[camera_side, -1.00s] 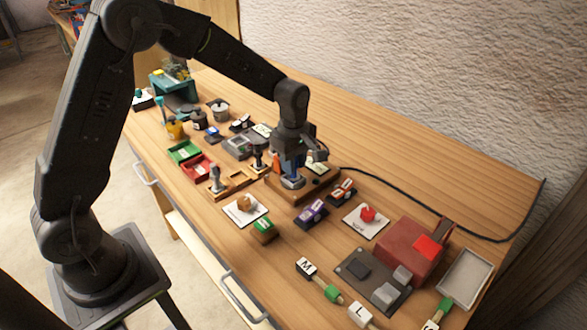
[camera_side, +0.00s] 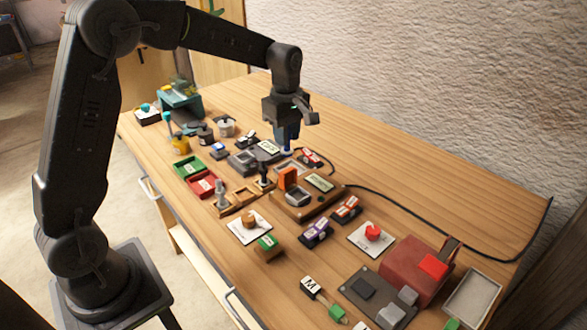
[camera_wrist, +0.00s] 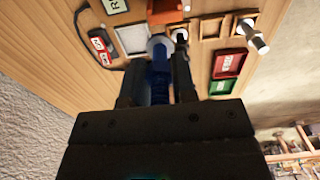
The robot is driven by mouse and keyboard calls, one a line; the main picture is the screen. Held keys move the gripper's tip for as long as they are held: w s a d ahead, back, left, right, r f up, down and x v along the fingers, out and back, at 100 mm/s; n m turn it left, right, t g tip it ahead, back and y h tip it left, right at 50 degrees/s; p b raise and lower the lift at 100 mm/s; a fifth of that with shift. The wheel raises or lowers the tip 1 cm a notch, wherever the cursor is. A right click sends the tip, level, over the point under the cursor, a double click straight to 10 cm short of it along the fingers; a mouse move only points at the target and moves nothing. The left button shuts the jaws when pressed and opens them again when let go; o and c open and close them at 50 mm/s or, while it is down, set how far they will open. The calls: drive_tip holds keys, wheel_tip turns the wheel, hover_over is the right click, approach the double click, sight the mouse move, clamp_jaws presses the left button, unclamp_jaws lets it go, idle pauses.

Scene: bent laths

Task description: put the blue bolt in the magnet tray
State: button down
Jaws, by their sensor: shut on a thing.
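My gripper (camera_side: 284,128) is shut on the blue bolt (camera_side: 287,143), which points down below it. In the wrist view the bolt (camera_wrist: 158,75) sits between my two fingers (camera_wrist: 156,88), with its paler round end away from the gripper. A small shallow grey tray (camera_side: 291,168) lies just beneath and beside the bolt; the wrist view shows it too (camera_wrist: 132,40). Whether the bolt touches it I cannot tell. A larger pale tray (camera_side: 473,298) lies at the right end of the bench. No label shows which one is the magnet tray.
A wooden block with an orange piece (camera_side: 288,178) and a grey round part stands just in front. A red labelled piece (camera_side: 312,158) with a black cable lies right of the small tray. Green (camera_side: 188,166) and red (camera_side: 204,185) bins are to the left. The bench's back strip is clear.

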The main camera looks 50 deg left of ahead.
drive_tip(key=a+f, duration=0.1)
drive_tip(key=a, duration=1.3)
drive_tip(key=shift+w+d+f, duration=1.1)
drive_tip(key=shift+d+f, duration=0.2)
drive_tip(key=shift+f, duration=0.55)
drive_tip(key=shift+w+d+f, duration=1.1)
drive_tip(key=shift+d+f, duration=0.15)
drive_tip(key=shift+f, duration=0.6)
drive_tip(key=shift+w+d+f, duration=1.1)
drive_tip(key=shift+d+f, duration=0.2)
drive_tip(key=shift+f, duration=0.55)
drive_tip(key=shift+f, duration=0.1)
drive_tip(key=c, duration=0.9)
unclamp_jaws()
